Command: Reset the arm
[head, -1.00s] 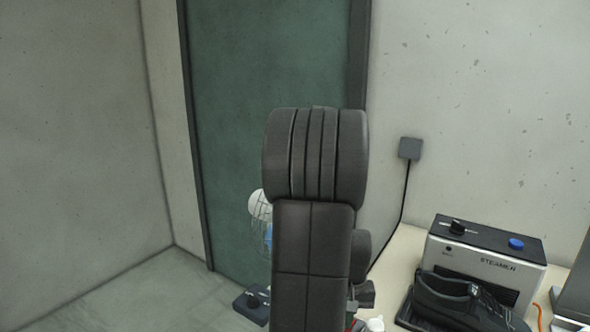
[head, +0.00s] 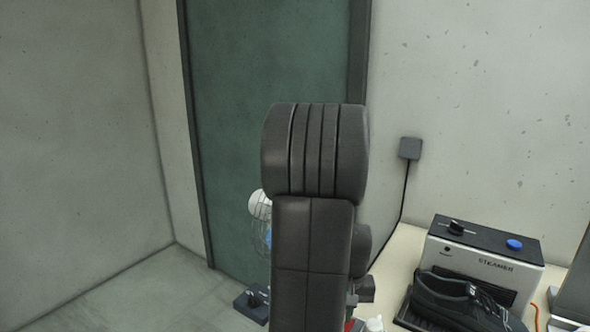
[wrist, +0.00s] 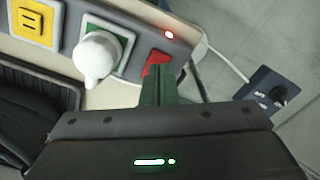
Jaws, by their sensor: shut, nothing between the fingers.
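My gripper (wrist: 163,88) shows in the wrist view with its fingers together and nothing between them. The fingertips are over or beside a red piece (wrist: 156,62) at the end of a grey panel; I cannot tell whether they touch it.
The steamer (head: 487,262) stands on the pale bench at right, with a black shoe (head: 460,302) before it. A white-topped item (wrist: 97,58) and a yellow square (wrist: 34,22) sit on the panel. A dark knob box (wrist: 268,92) is at right.

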